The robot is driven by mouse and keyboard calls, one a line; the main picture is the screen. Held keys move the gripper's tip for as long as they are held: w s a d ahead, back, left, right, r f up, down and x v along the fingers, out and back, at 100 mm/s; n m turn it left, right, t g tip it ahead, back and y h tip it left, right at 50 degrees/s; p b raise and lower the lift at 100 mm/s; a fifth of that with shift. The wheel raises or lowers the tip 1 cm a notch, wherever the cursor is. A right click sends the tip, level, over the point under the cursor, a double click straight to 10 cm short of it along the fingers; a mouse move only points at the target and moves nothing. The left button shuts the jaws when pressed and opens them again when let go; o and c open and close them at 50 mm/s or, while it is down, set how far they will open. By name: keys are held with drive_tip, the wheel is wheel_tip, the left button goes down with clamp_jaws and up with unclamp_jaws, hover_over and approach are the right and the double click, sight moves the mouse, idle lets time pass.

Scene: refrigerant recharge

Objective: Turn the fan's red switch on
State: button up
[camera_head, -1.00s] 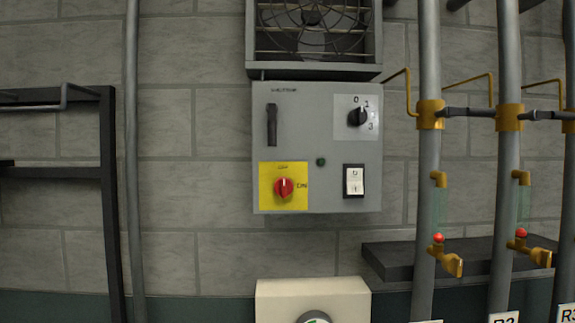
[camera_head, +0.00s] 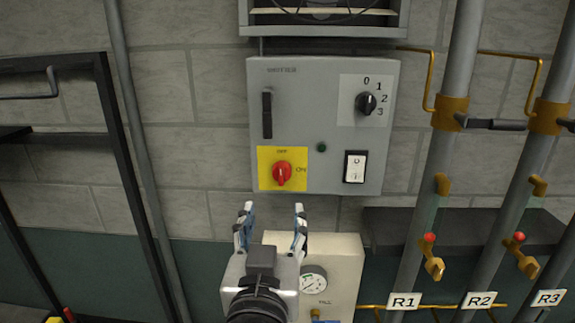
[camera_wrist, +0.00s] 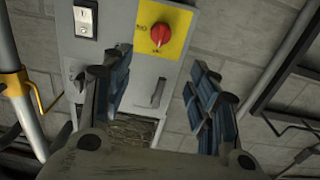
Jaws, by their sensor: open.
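The red switch (camera_head: 283,173) is a round knob on a yellow plate (camera_head: 264,181) at the lower left of the grey fan control box (camera_head: 310,75). OFF is printed above the knob and ON to its right. Its ridge looks upright, in line with OFF. My gripper (camera_head: 272,207) is open and empty, its fingers pointing up just below the box, apart from the switch. In the wrist view the red switch (camera_wrist: 161,35) appears near the top, beyond the gap between my open fingers (camera_wrist: 158,88). The image there is upside down.
The box also has a black dial (camera_head: 366,103), a white rocker switch (camera_head: 355,168), a green lamp (camera_head: 321,147) and a dark handle (camera_head: 267,115). Pipes (camera_head: 437,155) with brass valves stand at right. A beige gauge unit (camera_head: 340,262) sits below; a black frame (camera_head: 130,180) is at left.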

sight(281, 176)
drive_tip(key=w, duration=0.5)
drive_tip(key=w+p, duration=0.1)
drive_tip(key=w, duration=0.5)
drive_tip(key=w+p, duration=0.1)
drive_tip(key=w, duration=0.4)
drive_tip(key=shift+w+d, duration=0.2)
drive_tip(key=shift+d, duration=0.1)
drive_tip(key=shift+c, duration=0.3)
drive_tip(key=c, duration=1)
